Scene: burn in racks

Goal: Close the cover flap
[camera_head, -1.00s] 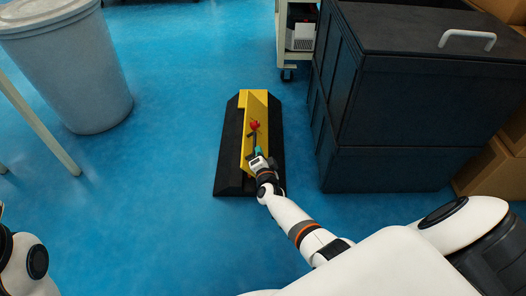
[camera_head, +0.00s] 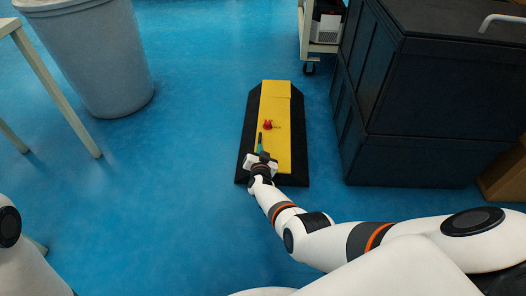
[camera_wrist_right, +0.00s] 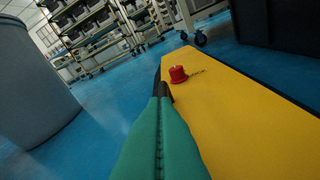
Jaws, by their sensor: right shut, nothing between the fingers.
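The yellow cover flap (camera_head: 281,112) looks flat on top of a black floor unit (camera_head: 300,145) with sloped sides. It also fills the right of the right wrist view (camera_wrist_right: 235,110). A red cap (camera_head: 267,124) with a short chain sits on the yellow, and it shows in the wrist view (camera_wrist_right: 178,74). My right gripper (camera_head: 261,141) is shut and empty at the flap's left edge; its green fingers with dark tips (camera_wrist_right: 161,90) run along that edge. I cannot tell whether they touch it. My left gripper is out of view.
A grey bin (camera_head: 95,60) stands at upper left beside a white table leg (camera_head: 58,90). Dark stacked crates (camera_head: 430,95) stand to the right of the unit, and a wheeled cart (camera_head: 318,35) is behind. Blue floor around the unit is clear.

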